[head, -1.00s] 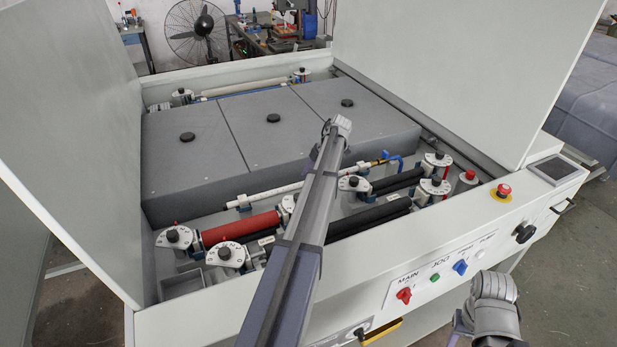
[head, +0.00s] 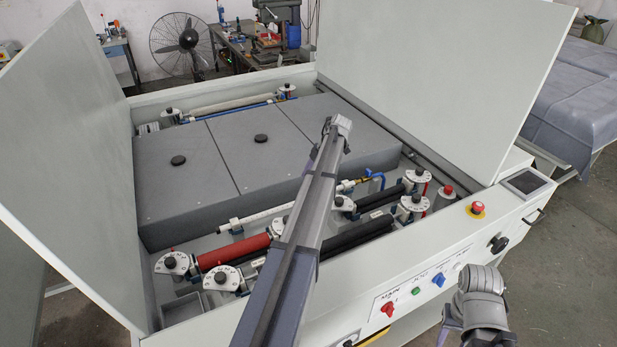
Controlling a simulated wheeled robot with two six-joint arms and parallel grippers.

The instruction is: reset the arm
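My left arm (head: 290,255) reaches up from the bottom middle over the plate processor (head: 440,255), ending in a grey joint (head: 340,124) in front of the grey covers. No fingers of the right gripper show. I see nothing held by either arm.
The processor's white lids (head: 75,150) stand open at left and right (head: 430,80). Inside are grey covers (head: 185,195), a red roller (head: 233,251) and black rollers. A red stop button (head: 477,208) and a screen (head: 527,182) sit on the right edge. Floor shows at right.

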